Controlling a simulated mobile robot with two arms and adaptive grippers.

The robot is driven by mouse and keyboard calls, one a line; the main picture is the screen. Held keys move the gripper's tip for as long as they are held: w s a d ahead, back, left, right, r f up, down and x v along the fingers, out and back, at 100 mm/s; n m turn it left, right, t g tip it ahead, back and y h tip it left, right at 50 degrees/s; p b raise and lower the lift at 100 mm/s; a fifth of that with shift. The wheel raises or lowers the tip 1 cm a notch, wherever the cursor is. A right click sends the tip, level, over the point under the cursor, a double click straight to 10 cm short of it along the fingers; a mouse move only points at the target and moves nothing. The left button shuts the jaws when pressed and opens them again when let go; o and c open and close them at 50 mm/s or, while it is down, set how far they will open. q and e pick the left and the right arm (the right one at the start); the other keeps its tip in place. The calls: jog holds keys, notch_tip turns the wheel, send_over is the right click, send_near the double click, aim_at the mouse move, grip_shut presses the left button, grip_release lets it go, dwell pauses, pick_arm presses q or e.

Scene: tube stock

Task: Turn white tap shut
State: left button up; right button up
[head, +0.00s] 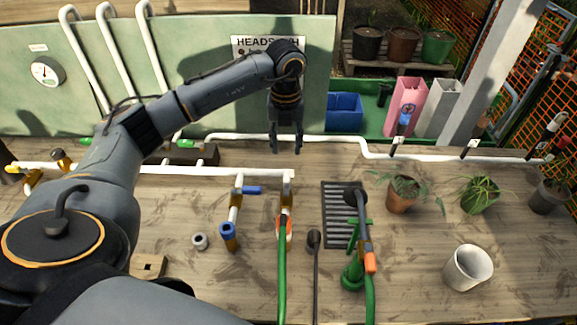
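My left gripper (286,148) hangs fingers down over the back of the bench, fingertips apart, with nothing between them. Below it a white pipe (200,170) runs left, with a brass tap bearing a blue lever (251,190) and, at its right end, another brass tap (286,195) above a green hose. A rear white pipe (430,157) carries several risers with dark fittings, one with a blue top (404,120). I cannot tell for sure which tap is the white one, nor its handle's position. My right gripper is out of view.
A black grate (332,235) with a hose sprayer (368,245) lies right of the taps. Potted plants (401,196) and a white cup (467,268) stand further right. A green panel (200,60) with a gauge (45,71) rises behind.

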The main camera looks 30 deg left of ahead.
pick_arm(q)
jog(key=p, duration=0.2)
send_over(287, 174)
jog(key=f, duration=0.5)
jog(key=shift+s+f, duration=0.25)
jog(key=shift+f, duration=0.1)
notch_tip(287, 174, down, 4)
jog(key=shift+w+f+p, duration=0.15)
jog(key=shift+f+p, duration=0.05)
jog(key=shift+p, duration=0.25)
jog(key=shift+f, duration=0.25)
jog(key=c, duration=0.3)
grip_shut()
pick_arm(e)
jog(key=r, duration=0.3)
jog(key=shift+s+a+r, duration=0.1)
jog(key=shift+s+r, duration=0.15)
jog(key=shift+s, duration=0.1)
